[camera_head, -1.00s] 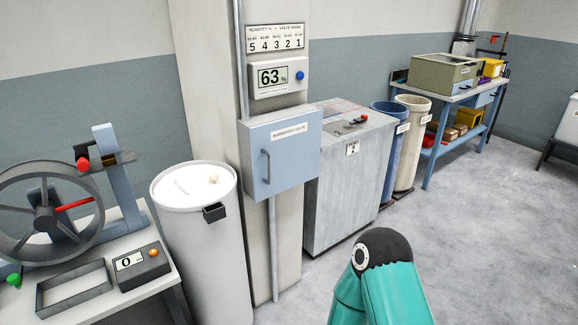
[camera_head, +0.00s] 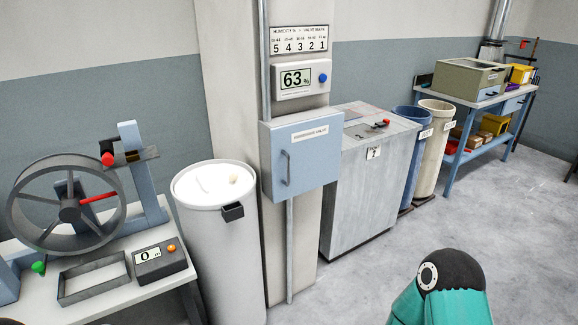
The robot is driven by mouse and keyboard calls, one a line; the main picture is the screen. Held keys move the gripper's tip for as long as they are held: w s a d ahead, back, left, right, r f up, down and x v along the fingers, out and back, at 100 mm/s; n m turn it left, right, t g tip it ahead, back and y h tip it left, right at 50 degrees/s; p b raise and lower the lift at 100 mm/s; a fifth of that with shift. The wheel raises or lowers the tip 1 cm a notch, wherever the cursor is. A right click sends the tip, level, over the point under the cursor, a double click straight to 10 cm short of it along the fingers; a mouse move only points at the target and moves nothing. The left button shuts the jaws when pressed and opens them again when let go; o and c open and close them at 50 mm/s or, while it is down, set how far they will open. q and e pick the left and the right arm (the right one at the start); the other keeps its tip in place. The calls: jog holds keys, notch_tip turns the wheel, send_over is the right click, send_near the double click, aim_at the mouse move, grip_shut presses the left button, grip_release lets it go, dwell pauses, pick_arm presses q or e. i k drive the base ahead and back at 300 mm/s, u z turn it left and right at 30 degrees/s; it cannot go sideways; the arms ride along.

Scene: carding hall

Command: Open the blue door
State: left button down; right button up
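The blue door (camera_head: 308,164) is the front of a small light-blue wall box labelled as a humidifying valve, mounted on a pale pillar. It looks closed. A grey vertical bar handle (camera_head: 286,168) sits near its left edge. Neither gripper shows. A teal and black part of my own arm shows at the bottom right, well apart from the door. What is inside the box is hidden.
A white drum (camera_head: 216,262) stands left of the door, beside a table with a spoked wheel (camera_head: 68,205). A grey metal cabinet (camera_head: 360,195) stands to the right. A humidity display (camera_head: 300,79) reads 63 above the box. Open floor lies in front.

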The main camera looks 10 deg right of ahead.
aim_at(305, 154)
jog(key=u, duration=0.05)
jog(key=i, duration=1)
jog(key=z, duration=0.05)
